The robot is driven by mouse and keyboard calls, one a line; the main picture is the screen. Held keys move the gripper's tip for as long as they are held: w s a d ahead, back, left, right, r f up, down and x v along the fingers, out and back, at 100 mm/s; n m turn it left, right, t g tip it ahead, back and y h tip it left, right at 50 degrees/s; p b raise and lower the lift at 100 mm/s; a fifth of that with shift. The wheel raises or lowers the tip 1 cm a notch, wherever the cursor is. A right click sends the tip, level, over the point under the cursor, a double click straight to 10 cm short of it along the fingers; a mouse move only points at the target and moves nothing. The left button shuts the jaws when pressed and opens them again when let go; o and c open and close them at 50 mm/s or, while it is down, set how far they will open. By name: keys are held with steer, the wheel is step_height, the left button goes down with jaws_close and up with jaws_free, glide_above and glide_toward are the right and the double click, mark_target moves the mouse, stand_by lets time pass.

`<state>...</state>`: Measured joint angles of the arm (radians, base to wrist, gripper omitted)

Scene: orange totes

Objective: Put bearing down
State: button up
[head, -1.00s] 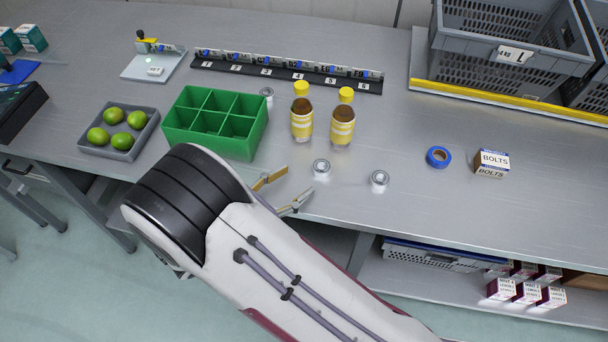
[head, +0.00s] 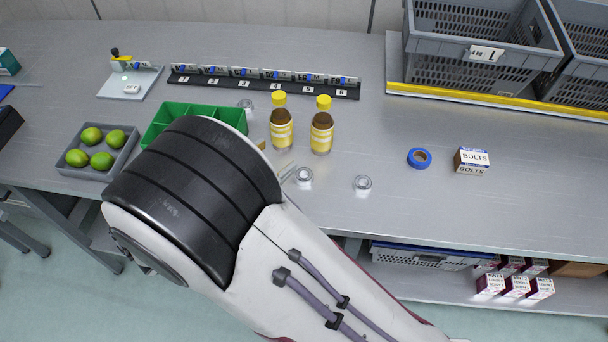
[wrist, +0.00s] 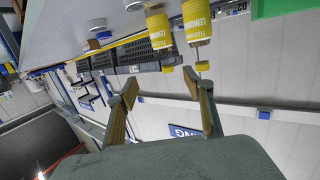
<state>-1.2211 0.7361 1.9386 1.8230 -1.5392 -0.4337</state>
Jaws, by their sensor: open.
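One silver bearing (head: 304,176) lies on the grey bench just right of my gripper, and a second bearing (head: 362,184) lies farther right. Two small rings show near the bench edge there, one pale (wrist: 97,24) and one cut by the top border.
A green divided bin (head: 170,118) is partly behind my arm. Two yellow-capped bottles (head: 281,130) (head: 321,132) stand behind the bearings. Blue tape (head: 419,158) and a bolts box (head: 472,160) lie right. A tray of limes (head: 70,160) is left. The bench right of the bearings is mostly clear.

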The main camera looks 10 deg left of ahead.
steer(key=w+a+r+n+t+y, duration=0.2)
steer(key=w+a+r+n+y, duration=0.3)
steer(key=w+r+y, duration=0.35)
steer(key=w+a+r+n+t+y, duration=0.1)
steer(key=w+a+r+n+y, duration=0.3)
steer(key=w+r+y, duration=0.45)
steer(key=shift+s+d+f+n+g, duration=1.85)
steer(key=shift+s+d+f+g, duration=0.35)
steer(key=shift+d+f, duration=1.55)
steer(key=shift+s+d+f+n+g, duration=1.95)
steer(key=shift+d+f+g, duration=0.4)
steer(key=shift+d+f, duration=1.35)
steer(key=shift+s+d+f+n+g, duration=1.8)
steer(key=shift+s+d+f+g, duration=0.4)
steer(key=shift+d+f, duration=1.5)
